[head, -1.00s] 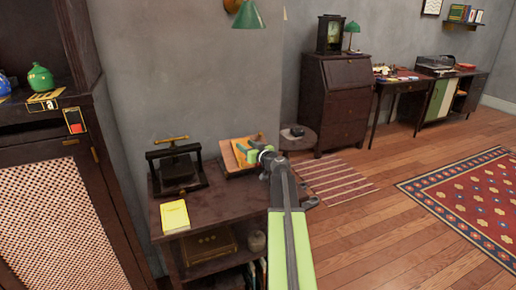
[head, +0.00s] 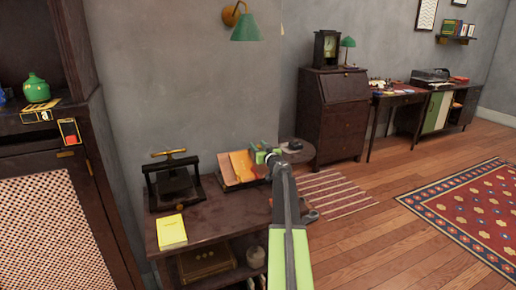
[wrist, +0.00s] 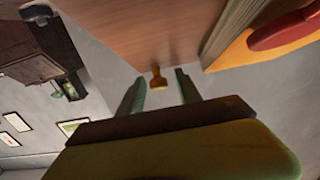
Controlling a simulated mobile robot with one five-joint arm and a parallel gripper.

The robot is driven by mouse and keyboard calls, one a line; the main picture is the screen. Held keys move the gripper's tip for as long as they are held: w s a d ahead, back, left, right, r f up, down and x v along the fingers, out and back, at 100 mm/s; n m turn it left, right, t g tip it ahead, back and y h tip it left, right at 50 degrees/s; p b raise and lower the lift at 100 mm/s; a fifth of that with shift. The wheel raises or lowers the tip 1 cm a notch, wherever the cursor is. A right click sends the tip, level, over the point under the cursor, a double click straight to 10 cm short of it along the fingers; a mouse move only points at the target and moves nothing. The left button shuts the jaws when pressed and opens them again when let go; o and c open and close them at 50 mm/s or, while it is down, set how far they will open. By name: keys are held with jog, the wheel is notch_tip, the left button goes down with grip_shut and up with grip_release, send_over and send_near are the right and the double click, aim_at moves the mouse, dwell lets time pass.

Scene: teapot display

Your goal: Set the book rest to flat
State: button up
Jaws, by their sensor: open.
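The book rest (head: 228,183) stands on the dark side table in the head view. It holds an orange-brown book or board (head: 241,164) that leans at a slope. My gripper (head: 265,149) is at its right end, with the fingers partly over it. In the wrist view my gripper (wrist: 160,90) is open and empty, its two fingers apart. A small brass knob (wrist: 157,78) shows between and just beyond the fingertips, by a wooden panel (wrist: 140,35). I cannot tell whether the fingers touch it. The rest's far right side is hidden behind my gripper.
A black press (head: 175,188) and a yellow booklet (head: 171,231) share the side table (head: 205,225), left of the rest. A green wall lamp (head: 246,27) hangs above. Floor to the right is open.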

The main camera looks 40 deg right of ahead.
jog(key=c, duration=0.8)
grip_shut()
jog(key=shift+a, duration=0.15)
dwell(0.4)
